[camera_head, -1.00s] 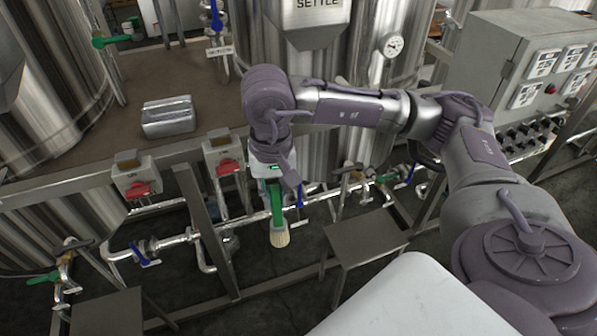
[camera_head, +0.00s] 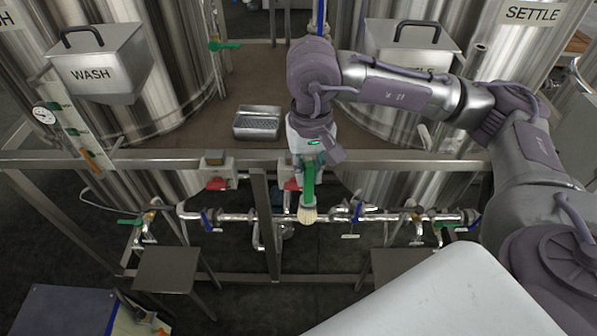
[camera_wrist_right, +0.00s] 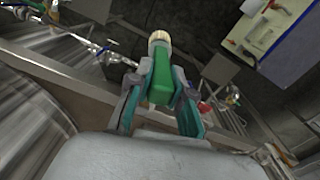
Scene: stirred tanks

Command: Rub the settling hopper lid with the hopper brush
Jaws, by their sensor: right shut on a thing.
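My right gripper (camera_head: 308,163) is shut on the green-handled hopper brush (camera_head: 308,190), whose pale round bristles point down. The right wrist view also shows the brush (camera_wrist_right: 159,86) between the fingers. They hang in front of the platform edge, above the pipes. The settling hopper lid (camera_head: 412,42) is a grey metal plate with a dark handle, back and to the right of the gripper. The brush is apart from the lid. My left gripper is not in view.
A hopper marked WASH (camera_head: 98,70) stands at the left. An empty metal tray (camera_head: 258,121) lies on the brown platform (camera_head: 215,135). A steel rail (camera_head: 100,158) runs along its front, with valves and pipes below. A SETTLE sign (camera_head: 532,12) is on the right tank.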

